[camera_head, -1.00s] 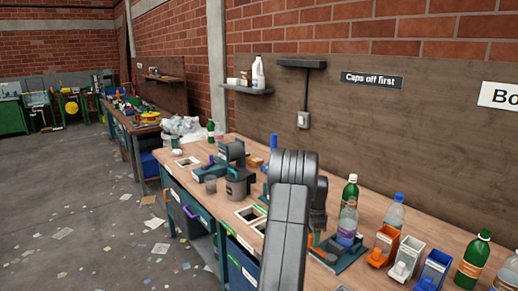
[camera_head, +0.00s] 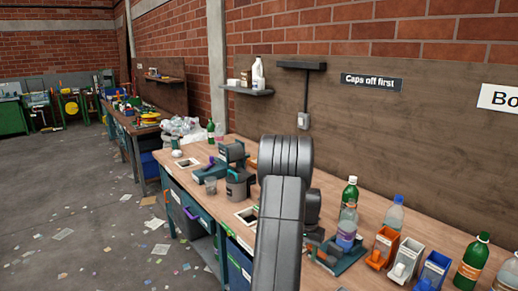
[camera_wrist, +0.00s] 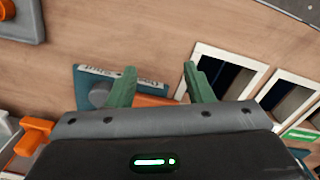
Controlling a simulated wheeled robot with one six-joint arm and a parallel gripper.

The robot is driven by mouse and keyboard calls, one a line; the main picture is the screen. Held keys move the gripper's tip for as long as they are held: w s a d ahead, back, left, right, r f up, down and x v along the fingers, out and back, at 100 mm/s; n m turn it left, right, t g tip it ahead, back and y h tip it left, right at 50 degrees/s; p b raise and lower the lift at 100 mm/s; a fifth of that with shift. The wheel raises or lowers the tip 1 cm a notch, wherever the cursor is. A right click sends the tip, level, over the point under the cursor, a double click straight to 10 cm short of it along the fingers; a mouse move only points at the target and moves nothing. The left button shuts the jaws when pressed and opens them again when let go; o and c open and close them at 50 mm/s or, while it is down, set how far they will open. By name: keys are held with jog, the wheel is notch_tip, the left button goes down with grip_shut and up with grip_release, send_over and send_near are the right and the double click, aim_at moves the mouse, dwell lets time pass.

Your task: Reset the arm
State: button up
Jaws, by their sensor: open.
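My gripper (camera_wrist: 160,82) shows in the wrist view with its two green fingers apart and nothing between them. It is above the wooden bench (camera_wrist: 150,35), near a blue-grey device (camera_wrist: 88,82) with a label and an orange part, and left of the square openings in the bench top. In the head view my dark grey arm stands in front of the bench and hides part of it. The gripper itself cannot be made out there.
Bottles, including a green one (camera_head: 473,262) and a clear one (camera_head: 392,217), stand on the bench at right. Orange (camera_head: 382,249), white (camera_head: 406,261) and blue (camera_head: 433,272) bins stand beside them. A wall shelf (camera_head: 248,90) holds a white bottle. Floor at left is open, with scattered scraps.

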jog(key=s+n, duration=0.1)
jog(key=s+n+p, duration=0.1)
jog(key=n, duration=0.1)
jog(key=s+n, duration=0.1)
jog(key=shift+s+d+n, duration=0.25)
jog(key=shift+s+n, duration=0.05)
jog(key=shift+s, duration=0.05)
jog(key=shift+r, duration=2.15)
jog(key=shift+a, duration=0.1)
